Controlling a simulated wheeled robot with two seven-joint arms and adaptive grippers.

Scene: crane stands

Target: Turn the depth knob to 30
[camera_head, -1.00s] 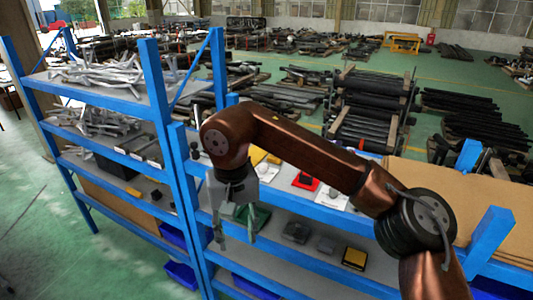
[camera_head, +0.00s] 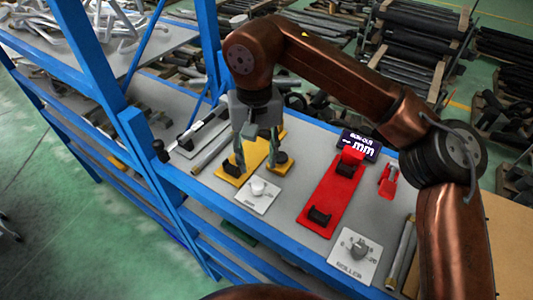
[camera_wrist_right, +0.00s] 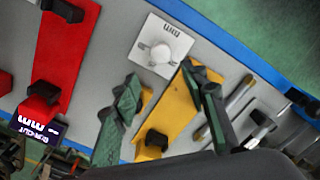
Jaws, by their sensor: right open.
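A white plate with a round white knob (camera_head: 258,187) lies on the shelf top; the knob also shows in the right wrist view (camera_wrist_right: 162,51). Its small lettering is not clearly readable. A second white plate, marked ROLLER, carries a grey knob (camera_head: 358,247). I cannot read "depth" on either plate. My right gripper (camera_head: 256,170) is open, its green fingers pointing down over the yellow fixture just behind the white knob. In the right wrist view the fingertips (camera_wrist_right: 160,74) are apart, with nothing gripped between them. My left gripper is not in view.
A yellow fixture (camera_head: 253,155) with black blocks lies beneath the fingers. A red fixture (camera_head: 324,200) and a dark display reading "mm" (camera_head: 358,144) stand to the right. Blue posts and the shelf's blue front rail (camera_head: 258,232) border the space.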

